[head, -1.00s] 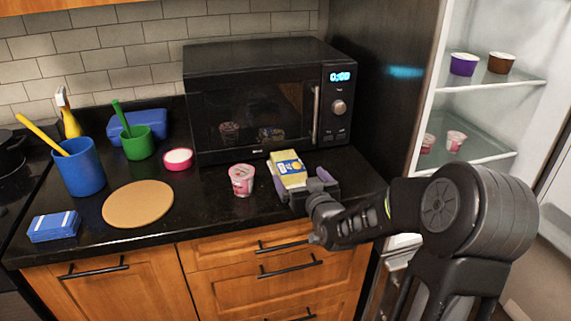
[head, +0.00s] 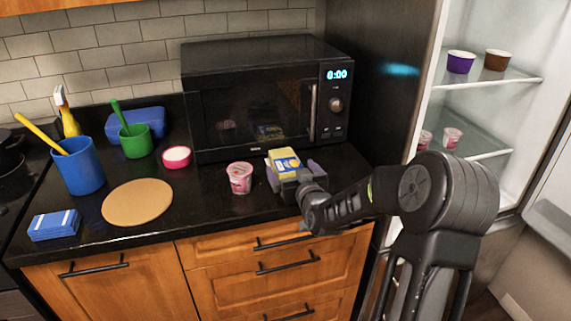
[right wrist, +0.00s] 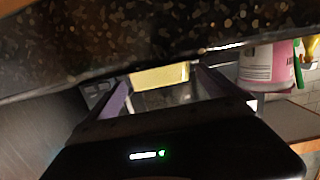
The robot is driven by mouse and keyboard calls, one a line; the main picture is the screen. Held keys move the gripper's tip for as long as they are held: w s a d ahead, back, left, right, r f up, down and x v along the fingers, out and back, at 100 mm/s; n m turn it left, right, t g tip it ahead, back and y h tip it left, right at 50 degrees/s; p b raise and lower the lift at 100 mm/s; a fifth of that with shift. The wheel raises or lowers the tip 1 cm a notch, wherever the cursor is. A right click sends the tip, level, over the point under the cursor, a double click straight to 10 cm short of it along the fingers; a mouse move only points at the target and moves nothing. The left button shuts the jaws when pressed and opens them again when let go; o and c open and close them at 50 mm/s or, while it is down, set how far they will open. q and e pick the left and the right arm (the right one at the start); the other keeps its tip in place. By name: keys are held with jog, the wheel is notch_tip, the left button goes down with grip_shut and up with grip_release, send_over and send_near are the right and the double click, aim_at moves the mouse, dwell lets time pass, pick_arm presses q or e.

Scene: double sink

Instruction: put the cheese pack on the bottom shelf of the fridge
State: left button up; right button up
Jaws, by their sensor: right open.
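The cheese pack (head: 284,158), a yellow box with a blue label, is on the black counter in front of the microwave. My right gripper (head: 292,171) is low over the counter at the near side of the pack, with its jaws open. In the right wrist view the pack (right wrist: 160,76) shows between the two purple-sided fingers (right wrist: 162,92), with a gap on each side. The fridge (head: 432,99) stands open at the right, with glass shelves (head: 484,145). My right arm hides its lower part. My left gripper is not in view.
A pink yogurt cup (head: 239,178) stands just left of my right gripper. The microwave (head: 265,100) is close behind the pack. Small cups (head: 461,62) stand on the fridge shelves. A round board (head: 137,203) and a blue cup (head: 79,166) are farther left.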

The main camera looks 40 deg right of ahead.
aim_at(288, 163)
jog(key=x, duration=0.3)
jog(key=shift+w+f+p, duration=0.1)
jog(key=shift+w+p, duration=0.15)
jog(key=shift+p, duration=0.1)
jog(key=shift+c, duration=0.3)
jog(key=c, duration=2)
jog(key=shift+o, duration=0.2)
jog(key=shift+r, duration=0.25)
